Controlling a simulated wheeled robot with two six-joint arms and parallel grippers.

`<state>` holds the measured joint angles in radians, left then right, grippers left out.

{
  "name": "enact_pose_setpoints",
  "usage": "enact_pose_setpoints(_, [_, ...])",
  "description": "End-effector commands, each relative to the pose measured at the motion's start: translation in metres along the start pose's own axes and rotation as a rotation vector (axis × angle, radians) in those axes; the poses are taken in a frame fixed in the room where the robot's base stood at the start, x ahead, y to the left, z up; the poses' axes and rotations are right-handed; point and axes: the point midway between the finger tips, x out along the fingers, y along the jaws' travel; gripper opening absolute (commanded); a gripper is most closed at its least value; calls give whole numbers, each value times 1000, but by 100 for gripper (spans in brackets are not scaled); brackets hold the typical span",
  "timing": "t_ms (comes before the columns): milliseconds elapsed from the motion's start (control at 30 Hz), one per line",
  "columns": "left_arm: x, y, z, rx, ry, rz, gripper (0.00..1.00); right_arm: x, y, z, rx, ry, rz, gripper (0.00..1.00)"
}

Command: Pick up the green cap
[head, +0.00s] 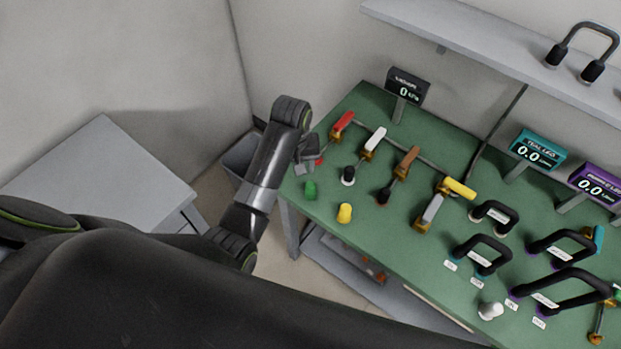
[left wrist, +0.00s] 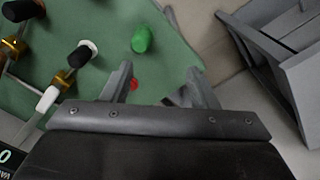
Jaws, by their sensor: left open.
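The green cap (head: 310,190) stands near the left edge of the green table (head: 385,262) in the head view. It also shows at the top of the left wrist view (left wrist: 142,39), beyond my fingertips and a little left of the middle between them. My left gripper (head: 311,153) is at the table's left corner, behind the green cap in the head view. In the left wrist view the gripper (left wrist: 163,82) has its two fingers apart, and the green cap is not between them. My right gripper is not in view.
A red cap (left wrist: 134,84) lies close to one left finger. A yellow cap (head: 344,212) stands right of the green one. Valves with red (head: 343,122), white (head: 376,138) and brown handles line the table. A grey bin (head: 242,158) and a grey cabinet (head: 100,175) stand left.

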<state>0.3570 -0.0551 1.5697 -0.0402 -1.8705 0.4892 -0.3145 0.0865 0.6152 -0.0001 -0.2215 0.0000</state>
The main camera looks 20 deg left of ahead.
Motion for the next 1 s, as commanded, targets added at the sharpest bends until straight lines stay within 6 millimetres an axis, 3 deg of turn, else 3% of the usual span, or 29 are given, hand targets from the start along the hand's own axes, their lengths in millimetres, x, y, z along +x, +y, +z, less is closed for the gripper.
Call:
enact_pose_setpoints(33, [-22,13,-8,-8,-6,-1,54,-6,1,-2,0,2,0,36])
enact_pose_setpoints(100, [-38,24,-12,-22,-21,-8,54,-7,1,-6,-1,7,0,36])
enact_pose_setpoints(200, [-54,34,-15,-34,-33,-16,54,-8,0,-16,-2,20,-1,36])
enact_pose_setpoints(300, [-55,37,-16,-40,-40,-21,54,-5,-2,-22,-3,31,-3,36])
enact_pose_setpoints(700, [-1,36,-13,-41,-41,-22,54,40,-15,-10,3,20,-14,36])
enact_pose_setpoints(767, [4,35,-12,-41,-46,-25,54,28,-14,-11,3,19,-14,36])
enact_pose_setpoints(1000, [48,34,-11,-40,-42,-23,54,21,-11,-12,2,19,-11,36])
